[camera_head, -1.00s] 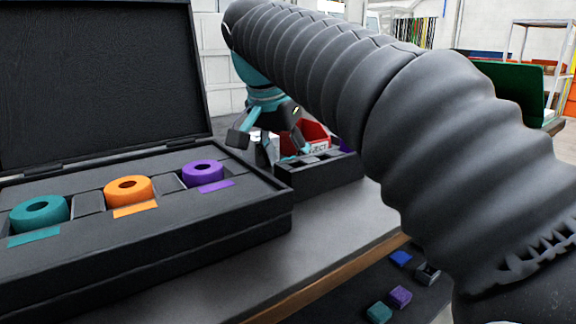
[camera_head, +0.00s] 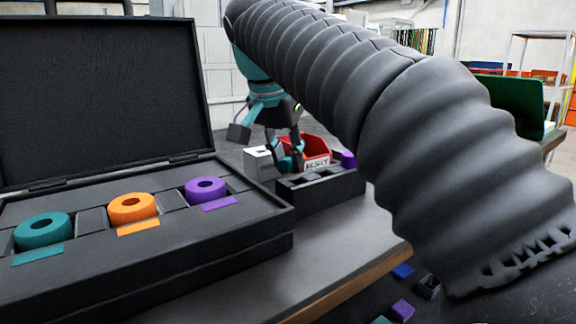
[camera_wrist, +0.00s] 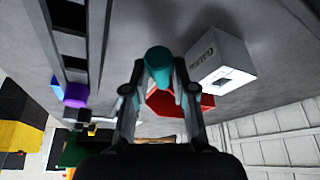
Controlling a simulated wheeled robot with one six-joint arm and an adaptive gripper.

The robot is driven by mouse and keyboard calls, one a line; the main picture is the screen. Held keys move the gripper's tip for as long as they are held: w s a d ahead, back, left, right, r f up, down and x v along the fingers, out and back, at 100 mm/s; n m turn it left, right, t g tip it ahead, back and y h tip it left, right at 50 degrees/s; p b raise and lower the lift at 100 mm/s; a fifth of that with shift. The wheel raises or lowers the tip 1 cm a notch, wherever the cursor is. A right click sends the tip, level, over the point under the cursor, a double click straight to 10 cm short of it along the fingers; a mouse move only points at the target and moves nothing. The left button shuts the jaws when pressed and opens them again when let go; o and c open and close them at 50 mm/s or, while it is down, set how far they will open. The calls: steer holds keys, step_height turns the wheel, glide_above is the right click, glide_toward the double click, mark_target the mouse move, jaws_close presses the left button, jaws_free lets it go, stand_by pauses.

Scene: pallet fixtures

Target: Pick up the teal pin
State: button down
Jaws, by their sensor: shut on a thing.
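The teal pin (camera_wrist: 158,62) is held between the fingertips of my gripper (camera_wrist: 158,75) in the wrist view. Whether the pin is clear of the rack and table is hard to tell there.
A red bin marked REJECT (camera_head: 318,150) and a white box (camera_head: 260,165) stand close behind my gripper. A purple pin (camera_head: 348,160) is at the rack's far end. An open black case (camera_head: 150,250) holds teal, orange and purple rings at left.

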steer(key=s+d+r, duration=0.5)
steer(key=d+r, duration=0.3)
steer(key=d, duration=0.2)
steer(key=shift+s+d+p, duration=0.15)
steer(key=shift+d+p, duration=0.1)
steer(key=shift+p, duration=0.1)
